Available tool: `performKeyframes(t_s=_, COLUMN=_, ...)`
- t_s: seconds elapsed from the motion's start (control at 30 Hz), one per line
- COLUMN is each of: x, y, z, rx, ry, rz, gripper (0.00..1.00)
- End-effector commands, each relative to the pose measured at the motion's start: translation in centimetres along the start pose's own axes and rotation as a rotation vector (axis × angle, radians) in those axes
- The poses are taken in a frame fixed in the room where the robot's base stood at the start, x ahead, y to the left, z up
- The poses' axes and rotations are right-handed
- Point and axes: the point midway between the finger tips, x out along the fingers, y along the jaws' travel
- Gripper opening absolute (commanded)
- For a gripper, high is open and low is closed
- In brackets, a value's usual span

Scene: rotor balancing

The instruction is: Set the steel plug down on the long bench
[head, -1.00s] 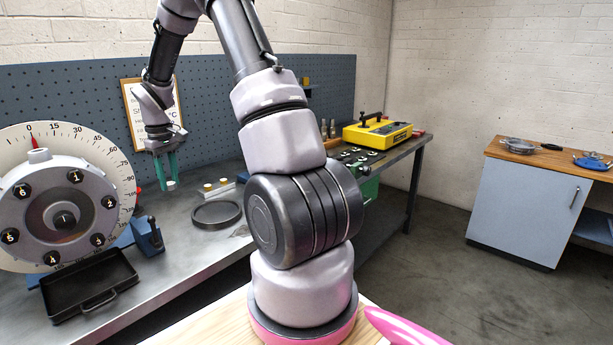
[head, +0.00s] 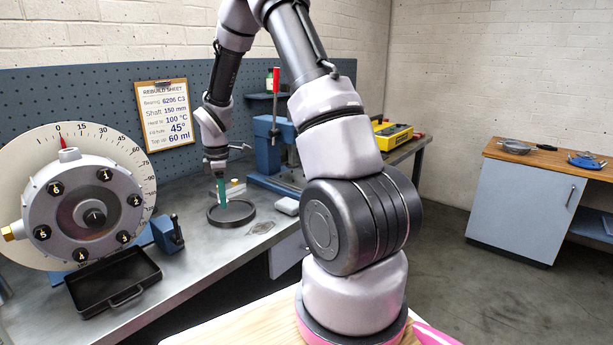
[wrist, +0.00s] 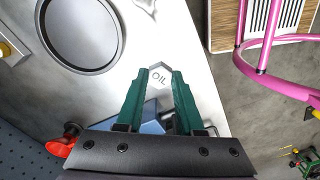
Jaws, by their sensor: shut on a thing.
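The steel plug (wrist: 158,79) is a pale hexagonal piece marked OIL, held between the green fingertips in the wrist view. My gripper (wrist: 160,80) is shut on it. In the head view my gripper (head: 222,201) points down above the long bench, beside or over the round black tray (head: 230,222); the plug is too small to make out there. The long bench (head: 188,240) is a grey metal top along the pegboard wall. In the wrist view bare bench (wrist: 120,110) shows beyond the plug, with the tray (wrist: 80,68) to the upper left.
A blue press (head: 268,150) with a red handle stands right of my gripper. The rotor housing with a dial (head: 90,200), a black rectangular tray (head: 115,298) and a small blue vice (head: 168,236) stand at the left. A pale block (head: 286,206) lies near the tray.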

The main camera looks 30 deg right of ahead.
Motion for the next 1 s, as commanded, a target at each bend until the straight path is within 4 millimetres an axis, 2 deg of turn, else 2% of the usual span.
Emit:
performKeyframes(t_s=0.1, x=0.4, y=-1.2, z=-1.0, rx=-0.284, ry=-0.001, rz=-0.001, gripper=0.0)
performKeyframes(t_s=0.3, x=0.9, y=-2.9, z=-2.1, rx=-0.726, ry=-0.001, rz=-0.001, gripper=0.0)
performKeyframes(t_s=0.5, x=1.3, y=-3.9, z=-2.8, rx=-1.011, ry=-0.001, rz=0.0, gripper=0.0)
performKeyframes(t_s=0.67, x=2.1, y=-4.3, z=-3.0, rx=-1.101, ry=-0.001, rz=-0.001, gripper=0.0)
performKeyframes(t_s=0.9, x=6.4, y=-4.3, z=-3.0, rx=-1.111, ry=-0.001, rz=-0.004, gripper=0.0)
performKeyframes(t_s=1.0, x=7.4, y=-4.3, z=-3.0, rx=-1.111, ry=-0.001, rz=-0.001, gripper=0.0)
